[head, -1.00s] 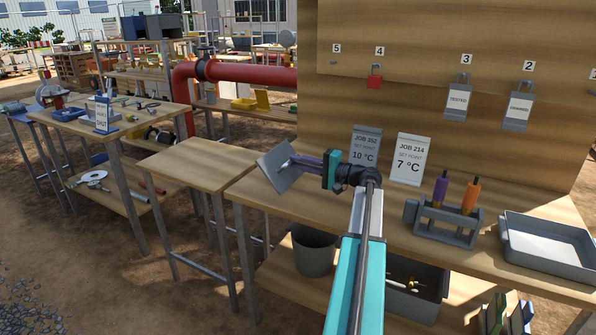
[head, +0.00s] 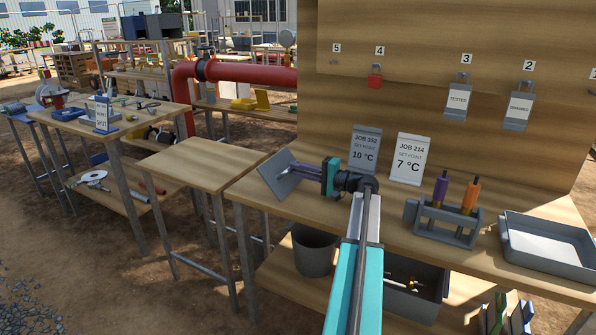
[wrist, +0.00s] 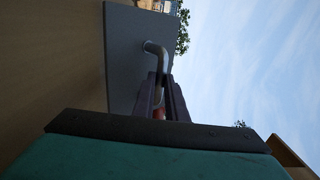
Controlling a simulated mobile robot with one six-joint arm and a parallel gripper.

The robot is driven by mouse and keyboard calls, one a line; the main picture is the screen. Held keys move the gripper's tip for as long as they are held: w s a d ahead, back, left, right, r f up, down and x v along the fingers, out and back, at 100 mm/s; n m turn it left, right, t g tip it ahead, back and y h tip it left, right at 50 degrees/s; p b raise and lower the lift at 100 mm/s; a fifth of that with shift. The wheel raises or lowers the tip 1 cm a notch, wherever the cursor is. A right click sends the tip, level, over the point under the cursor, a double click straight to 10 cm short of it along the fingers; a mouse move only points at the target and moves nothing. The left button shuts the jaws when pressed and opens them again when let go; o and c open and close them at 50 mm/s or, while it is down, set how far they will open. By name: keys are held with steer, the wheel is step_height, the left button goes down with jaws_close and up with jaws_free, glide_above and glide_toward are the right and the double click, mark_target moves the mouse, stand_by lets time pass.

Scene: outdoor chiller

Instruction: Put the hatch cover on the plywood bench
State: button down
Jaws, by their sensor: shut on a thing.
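The hatch cover (head: 276,181) is a flat grey square plate with a bent metal handle. My gripper (head: 298,168) is shut on that handle. The plate is tilted at the left end of the long wooden bench (head: 330,212); I cannot tell whether its lower edge touches the top. In the wrist view the cover (wrist: 125,60) stands beyond the fingers of my gripper (wrist: 160,88), with the handle between them. A smaller plywood-topped bench (head: 205,163) stands to the left, its top bare.
On the long bench are two job signs (head: 409,158), a rack with purple and orange handled tools (head: 447,222) and a grey tray (head: 548,255). Tagged padlocks hang on the backboard (head: 430,35). A bucket (head: 314,250) sits below. A gap separates the two benches.

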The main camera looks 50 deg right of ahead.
steer(key=shift+f, duration=0.15)
steer(key=c, duration=1.8)
jaws_free()
steer(key=shift+o, duration=0.2)
steer(key=shift+v, duration=3.75)
